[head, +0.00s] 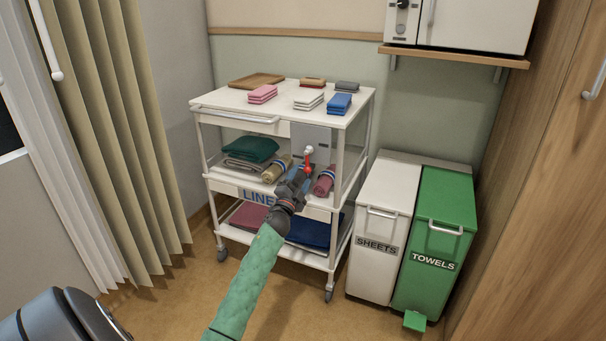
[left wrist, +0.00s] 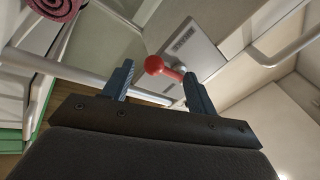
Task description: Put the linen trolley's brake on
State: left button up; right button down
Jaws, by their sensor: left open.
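The white linen trolley (head: 229,118) stands against the back wall, its lower shelf front marked LINEN. A grey brake plate (head: 312,136) is on its near side, and its lettering shows in the left wrist view (left wrist: 193,45). A red brake lever (head: 307,161) with a ball end sticks out from the plate. My left gripper (head: 301,172) is open in front of the lever. In the left wrist view the red ball (left wrist: 155,65) appears between the fingertips (left wrist: 158,78), nearer one finger; contact cannot be told. My right gripper is not in view.
Folded cloths and a wooden tray (head: 257,80) lie on the trolley top; rolled towels (head: 325,181) sit near my gripper. A white SHEETS bin (head: 383,225) and green TOWELS bin (head: 436,235) stand right. A curtain (head: 110,130) hangs left. Floor before the trolley is clear.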

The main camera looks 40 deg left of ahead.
pick_arm(q)
jog(key=shift+v, duration=2.15)
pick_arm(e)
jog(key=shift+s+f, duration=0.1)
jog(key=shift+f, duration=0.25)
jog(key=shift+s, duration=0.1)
